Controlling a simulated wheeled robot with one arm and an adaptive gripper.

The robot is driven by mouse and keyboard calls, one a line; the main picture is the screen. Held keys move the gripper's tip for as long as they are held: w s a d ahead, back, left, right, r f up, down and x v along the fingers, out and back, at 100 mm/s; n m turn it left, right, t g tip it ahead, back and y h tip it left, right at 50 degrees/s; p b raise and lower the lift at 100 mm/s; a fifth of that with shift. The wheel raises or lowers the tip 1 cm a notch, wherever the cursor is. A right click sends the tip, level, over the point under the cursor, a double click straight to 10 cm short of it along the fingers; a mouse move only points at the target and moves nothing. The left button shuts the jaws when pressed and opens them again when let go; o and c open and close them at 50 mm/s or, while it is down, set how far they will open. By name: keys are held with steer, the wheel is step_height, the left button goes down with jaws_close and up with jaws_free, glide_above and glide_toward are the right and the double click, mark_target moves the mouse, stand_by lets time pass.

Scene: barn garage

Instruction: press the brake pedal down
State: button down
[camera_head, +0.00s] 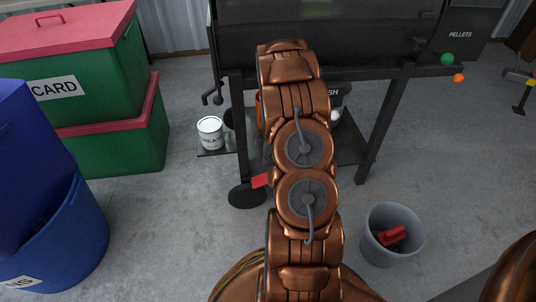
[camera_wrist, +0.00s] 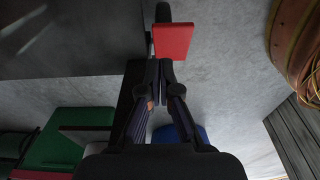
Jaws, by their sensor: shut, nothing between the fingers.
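The brake pedal is a small flat red plate. In the head view the pedal (camera_head: 261,180) shows just left of my arm, beside a black caster wheel (camera_head: 246,196) at the foot of the grill's left leg. In the wrist view the pedal (camera_wrist: 173,40) is at top centre, with part of a dark wheel behind it. My gripper (camera_wrist: 159,64) is shut and empty, its fingertips at the pedal's lower edge in that view. I cannot tell if they touch it. In the head view my gripper is hidden behind my arm.
The black grill (camera_head: 350,40) stands over the pedal, with a lower shelf (camera_head: 215,152) holding a white can (camera_head: 210,132). A grey bucket (camera_head: 392,255) with something red inside is at right. Green bins (camera_head: 110,140) and a blue bin (camera_head: 70,245) are at left. Concrete floor between is clear.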

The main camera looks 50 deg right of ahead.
mark_target(262, 180)
steer(key=f, duration=0.1)
steer(key=f+b, duration=0.1)
steer(key=f, duration=0.1)
steer(key=d+f, duration=0.1)
steer(key=f, duration=0.1)
steer(key=shift+s+b, duration=0.4)
